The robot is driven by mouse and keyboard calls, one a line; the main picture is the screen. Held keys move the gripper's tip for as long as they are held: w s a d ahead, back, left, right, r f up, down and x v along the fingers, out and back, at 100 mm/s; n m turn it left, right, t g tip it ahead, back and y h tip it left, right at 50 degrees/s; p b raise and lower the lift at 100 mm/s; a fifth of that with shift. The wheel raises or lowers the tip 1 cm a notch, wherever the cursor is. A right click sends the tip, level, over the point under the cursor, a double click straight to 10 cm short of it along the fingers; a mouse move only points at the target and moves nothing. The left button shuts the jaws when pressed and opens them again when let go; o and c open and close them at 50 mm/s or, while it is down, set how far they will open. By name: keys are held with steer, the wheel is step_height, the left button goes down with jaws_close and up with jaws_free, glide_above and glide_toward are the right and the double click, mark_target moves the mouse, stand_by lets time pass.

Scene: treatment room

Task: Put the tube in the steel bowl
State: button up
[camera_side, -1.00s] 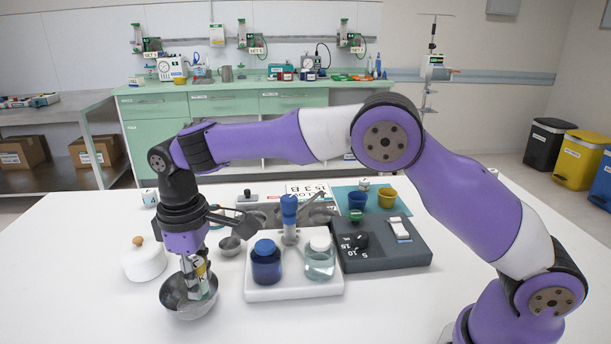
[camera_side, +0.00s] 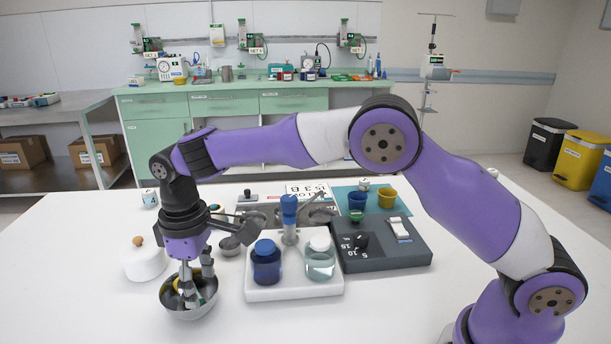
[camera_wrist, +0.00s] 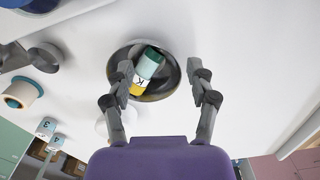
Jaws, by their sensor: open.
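The steel bowl (camera_side: 190,310) stands on the white table at the front left, and it also shows in the wrist view (camera_wrist: 166,92). The tube (camera_wrist: 147,70), green, white and yellow with a black letter, lies inside the bowl in the wrist view. In the side view only a bit of yellow shows between the fingers. My gripper (camera_side: 194,288) is open over the bowl, with its fingertips at about rim height. In the wrist view its fingers (camera_wrist: 163,80) are spread apart to either side, with the tube free between them.
A white lidded pot (camera_side: 143,262) stands just left of the bowl. To the right a white tray (camera_side: 294,290) holds a blue jar (camera_side: 266,264) and a clear jar (camera_side: 320,262). A small metal cup (camera_side: 230,246) is behind. The table's front left is clear.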

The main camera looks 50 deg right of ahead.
step_height(320, 180, up, 13)
steer(key=s+d+r+m+t, duration=0.2)
steer(key=s+d+r, duration=0.1)
steer(key=d+r, duration=0.3)
steer(key=s+d+f+m+t, duration=0.1)
steer(key=s+d+f, duration=0.3)
steer(key=s, duration=0.4)
steer(key=s+d+f+m+t, duration=0.2)
steer(key=s+d+f+m, duration=0.1)
steer(key=s+d, duration=0.4)
steer(key=shift+s+f+m+t, duration=0.3)
steer(key=shift+s+f+m, duration=0.1)
steer(key=shift+f, duration=0.35)
steer(key=shift+d, duration=0.1)
